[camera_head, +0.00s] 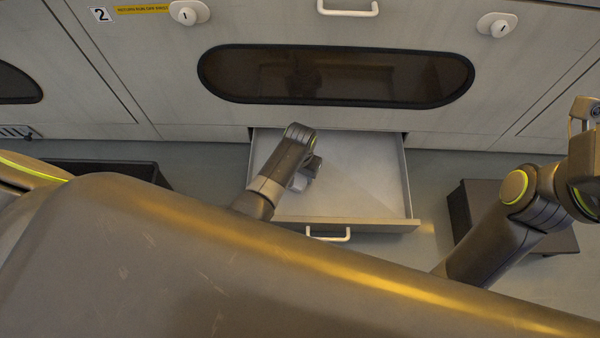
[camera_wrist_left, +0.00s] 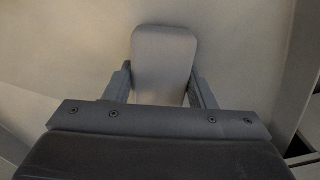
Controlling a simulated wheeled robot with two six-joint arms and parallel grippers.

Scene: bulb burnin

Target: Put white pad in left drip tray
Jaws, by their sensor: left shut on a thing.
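The white pad (camera_wrist_left: 165,62) is a pale, rounded block between the two fingers of my left gripper (camera_wrist_left: 162,85) in the left wrist view. The left gripper is shut on it. In the head view my left gripper (camera_head: 308,172) is over the inside of an open pale drawer (camera_head: 365,180); the pad is mostly hidden there. I cannot tell whether the pad touches the drawer floor. A dark open tray (camera_head: 148,173) at the left is partly covered by my body; I cannot tell if it is the left drip tray. My right gripper (camera_head: 584,115) is at the right edge, its jaws unclear.
The drawer's front has a white handle (camera_head: 328,237). The cabinet above has a dark oval window (camera_head: 335,76), two white knobs (camera_head: 189,12) and another handle (camera_head: 347,10). A dark box (camera_head: 460,210) stands right of the drawer behind my right arm. The drawer's right half is clear.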

